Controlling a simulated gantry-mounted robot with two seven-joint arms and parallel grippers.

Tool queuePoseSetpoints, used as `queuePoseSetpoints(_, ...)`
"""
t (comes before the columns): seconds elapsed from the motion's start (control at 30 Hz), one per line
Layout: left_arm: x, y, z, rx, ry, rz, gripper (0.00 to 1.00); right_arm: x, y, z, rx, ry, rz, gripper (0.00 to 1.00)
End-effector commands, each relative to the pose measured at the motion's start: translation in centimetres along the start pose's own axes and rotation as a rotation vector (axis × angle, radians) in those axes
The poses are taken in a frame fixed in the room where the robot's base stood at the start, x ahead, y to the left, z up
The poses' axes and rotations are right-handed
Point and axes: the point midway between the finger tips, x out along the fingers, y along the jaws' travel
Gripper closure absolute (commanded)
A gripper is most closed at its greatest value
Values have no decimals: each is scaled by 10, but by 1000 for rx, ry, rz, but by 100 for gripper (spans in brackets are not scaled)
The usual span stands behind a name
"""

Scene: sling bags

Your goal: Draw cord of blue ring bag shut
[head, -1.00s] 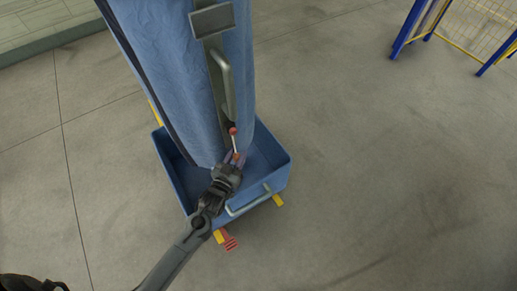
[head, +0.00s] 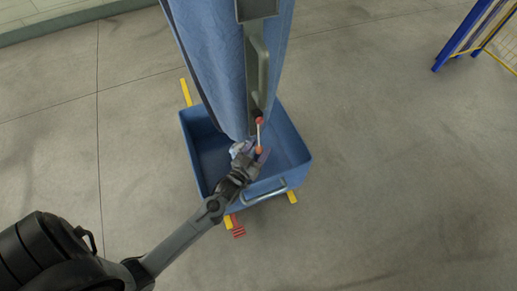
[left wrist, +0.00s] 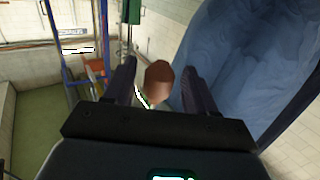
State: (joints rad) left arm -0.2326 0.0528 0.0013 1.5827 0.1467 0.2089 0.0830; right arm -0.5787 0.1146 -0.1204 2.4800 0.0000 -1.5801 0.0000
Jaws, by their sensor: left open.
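A tall blue bag (head: 225,60) hangs above a blue bin. A grey strip with a handle (head: 260,65) runs down its front. A short cord below it bears a red ball (head: 259,121) at the top and an orange ball (head: 259,150) at the lower end. My left gripper (head: 254,156) is at the orange ball, fingers open. In the left wrist view the brownish-orange ball (left wrist: 158,80) shows between the open fingers (left wrist: 157,80), with the bag (left wrist: 240,70) at right. I cannot tell whether the fingers touch the ball. No ring is clearly visible.
The blue bin (head: 297,150) stands on the floor under the bag, with a grey handle (head: 265,194) and yellow feet. A red striped piece (head: 238,230) lies by its front. A blue and yellow wire frame (head: 480,35) stands top right. The right floor is clear.

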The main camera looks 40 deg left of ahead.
Motion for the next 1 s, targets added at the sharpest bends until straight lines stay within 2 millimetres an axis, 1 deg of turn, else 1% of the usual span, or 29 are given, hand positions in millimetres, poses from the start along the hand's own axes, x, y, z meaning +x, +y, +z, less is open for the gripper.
queuePoseSetpoints(0.17,-19,0,-1,0,-3,0,44,-7,1,-2,-2,0,1,54)
queuePoseSetpoints(0.4,-61,0,-1,0,-6,0,44,-18,2,-5,-8,-2,6,54)
queuePoseSetpoints(0.6,-90,0,0,0,-5,-1,44,-24,3,-6,-9,-3,7,54)
queuePoseSetpoints(0.8,-105,-1,1,0,-4,-1,44,-26,3,-7,-8,-3,6,54)
queuePoseSetpoints(1.0,-107,-1,1,0,-3,-1,44,-26,2,-8,-5,-2,4,54)
